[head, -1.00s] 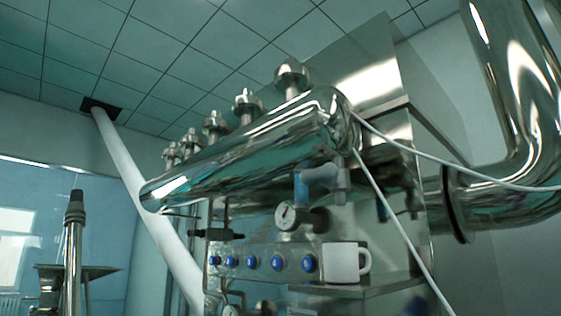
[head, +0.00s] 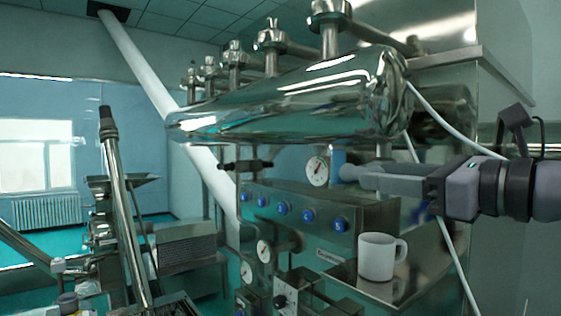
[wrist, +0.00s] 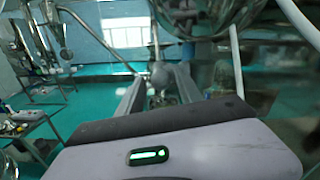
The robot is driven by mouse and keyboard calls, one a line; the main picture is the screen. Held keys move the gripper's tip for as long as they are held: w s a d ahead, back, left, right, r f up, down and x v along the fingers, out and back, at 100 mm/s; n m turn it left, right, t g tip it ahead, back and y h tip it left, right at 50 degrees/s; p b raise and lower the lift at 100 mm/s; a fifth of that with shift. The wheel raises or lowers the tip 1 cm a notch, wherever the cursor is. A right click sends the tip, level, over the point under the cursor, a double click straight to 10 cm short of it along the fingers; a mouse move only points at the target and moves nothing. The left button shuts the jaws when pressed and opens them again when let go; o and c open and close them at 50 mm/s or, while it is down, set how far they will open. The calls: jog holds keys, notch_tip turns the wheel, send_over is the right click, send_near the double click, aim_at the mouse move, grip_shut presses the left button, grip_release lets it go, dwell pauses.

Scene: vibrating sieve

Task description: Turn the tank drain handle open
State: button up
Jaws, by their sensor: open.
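The tank (head: 285,100) is a shiny horizontal metal cylinder in the head view. Below it is a blue-grey fitting (head: 338,158), largely hidden behind my gripper (head: 360,177). A grey rounded end (head: 348,172) shows at the fingertips; I cannot tell for sure that it is the drain handle. My gripper reaches in from the right, pointing left. In the wrist view my gripper (wrist: 158,78) has two long fingers apart, with a grey round piece (wrist: 160,75) seen between their tips. I cannot tell whether they touch it.
A pressure gauge (head: 317,170) sits just left of the fingertips. Below is a panel (head: 290,232) with a row of blue knobs. A white mug (head: 378,257) stands on a metal shelf (head: 415,290) under my gripper. A white cable (head: 450,245) hangs near my wrist.

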aim_at(358, 172)
jog(key=p+x, duration=0.1)
jog(key=x, duration=0.4)
jog(key=shift+w+a, duration=0.2)
jog(key=shift+w, duration=0.15)
jog(key=shift+s, duration=0.1)
jog(key=shift+c, duration=0.4)
jog(key=shift+d, duration=0.1)
grip_shut()
